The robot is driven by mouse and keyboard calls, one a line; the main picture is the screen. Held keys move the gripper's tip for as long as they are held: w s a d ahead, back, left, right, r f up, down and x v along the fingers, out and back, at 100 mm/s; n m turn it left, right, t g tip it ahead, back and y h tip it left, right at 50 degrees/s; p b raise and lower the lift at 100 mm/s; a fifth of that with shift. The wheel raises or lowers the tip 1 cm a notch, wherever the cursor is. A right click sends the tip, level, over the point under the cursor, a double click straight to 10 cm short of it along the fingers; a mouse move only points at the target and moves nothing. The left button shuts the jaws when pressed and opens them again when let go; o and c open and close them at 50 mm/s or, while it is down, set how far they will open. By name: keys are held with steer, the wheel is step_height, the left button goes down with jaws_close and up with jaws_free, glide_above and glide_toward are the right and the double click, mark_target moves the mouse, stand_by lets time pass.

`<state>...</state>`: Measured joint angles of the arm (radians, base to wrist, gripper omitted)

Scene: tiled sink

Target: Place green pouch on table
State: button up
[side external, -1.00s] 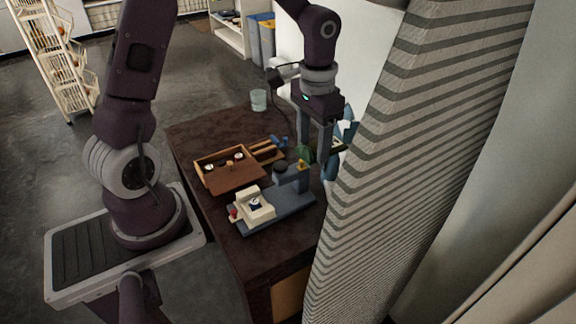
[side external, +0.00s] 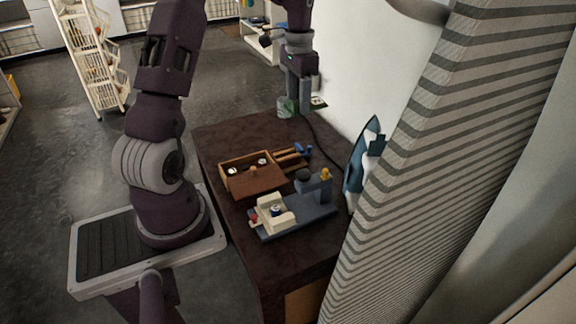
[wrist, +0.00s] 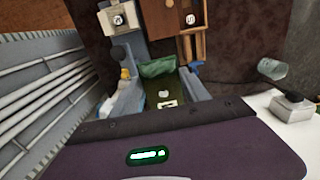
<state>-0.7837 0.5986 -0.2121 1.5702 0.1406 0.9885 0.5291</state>
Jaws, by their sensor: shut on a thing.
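My gripper (side external: 303,108) is near the far end of the dark brown table (side external: 225,137) in the side view. It is shut on the green pouch (wrist: 160,85), which shows between the two fingers in the wrist view. The pouch has a lighter green folded top and a darker lower part with pale marks. In the side view only small green bits of it show beside the fingers, close to the clear cup (side external: 283,112). I cannot tell whether the pouch touches the table.
A wooden box (side external: 238,181) and a grey-blue block with a cream device (side external: 277,212) stand mid-table. A blue and white iron-shaped thing (side external: 359,160) stands along the right side, by the striped curtain (side external: 420,150). Table surface at the far left is clear.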

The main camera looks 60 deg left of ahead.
steer(key=shift+s+a+f, duration=0.2)
steer(key=shift+a, duration=0.55)
glide_toward(294, 176)
steer(key=d+f, duration=0.1)
steer(key=f, duration=0.1)
steer(key=s+d+f, duration=0.1)
steer(key=f, duration=0.1)
steer(key=d+f, duration=0.1)
steer(key=f, duration=0.1)
steer(key=shift+s+f, duration=0.25)
steer(key=shift+s, duration=0.1)
steer(key=o, duration=1.1)
steer(key=shift+f, duration=0.1)
steer(key=shift+c, duration=0.2)
